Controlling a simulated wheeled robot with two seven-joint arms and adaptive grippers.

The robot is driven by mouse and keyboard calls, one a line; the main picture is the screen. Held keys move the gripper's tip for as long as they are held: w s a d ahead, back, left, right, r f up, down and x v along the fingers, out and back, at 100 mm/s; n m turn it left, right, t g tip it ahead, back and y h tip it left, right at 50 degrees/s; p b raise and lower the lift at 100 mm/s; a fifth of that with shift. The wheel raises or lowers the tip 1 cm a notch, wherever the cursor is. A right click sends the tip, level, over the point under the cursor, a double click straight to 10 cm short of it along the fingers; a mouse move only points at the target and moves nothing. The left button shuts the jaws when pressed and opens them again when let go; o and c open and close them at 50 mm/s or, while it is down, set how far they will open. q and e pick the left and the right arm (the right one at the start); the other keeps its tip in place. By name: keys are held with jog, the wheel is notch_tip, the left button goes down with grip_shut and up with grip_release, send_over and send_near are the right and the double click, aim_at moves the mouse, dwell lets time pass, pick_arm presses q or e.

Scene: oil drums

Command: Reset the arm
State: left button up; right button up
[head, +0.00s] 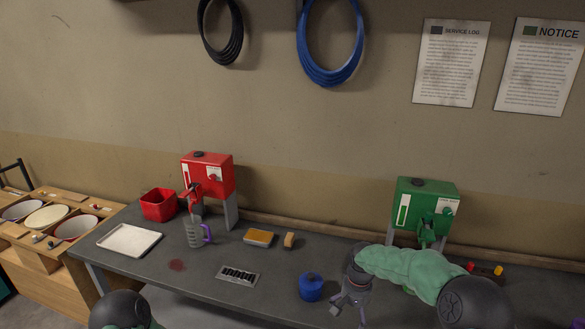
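My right arm reaches in from the right in a green sleeve. Its gripper (349,309) points down over the front of the grey bench (200,265), fingers apart with nothing visible between them. A blue lidded container (311,288) stands just left of it; I cannot tell whether they touch. Only a dark rounded part and some green of my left arm (120,310) show at the bottom left edge. My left gripper is out of view.
A red drum-like dispenser (208,174), a red bin (158,204), a measuring jug (196,234), a white tray (129,239) and a sponge (258,238) are on the bench's left half. A green dispenser (426,205) stands behind my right arm. A dark red stain (177,265) marks the bench.

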jog(key=s+a+f+n+y+b, duration=0.1)
jog(key=s+a+f+y, duration=0.15)
jog(key=s+f, duration=0.5)
jog(key=s+a+f+y+b, duration=0.1)
jog(key=s+a+f, duration=0.25)
jog(key=f, duration=0.75)
pick_arm(q)
jog(key=f, duration=0.2)
jog(key=f+b, duration=0.1)
jog(key=shift+w+d+f, duration=0.1)
jog(key=shift+w, duration=0.15)
pick_arm(e)
jog(key=s+a+f, duration=0.1)
jog(key=s+f, duration=0.2)
jog(key=s, duration=0.6)
jog(key=s+f, duration=0.4)
jog(key=s, duration=0.5)
jog(key=shift+a+f, duration=0.2)
jog(key=shift+a, duration=0.2)
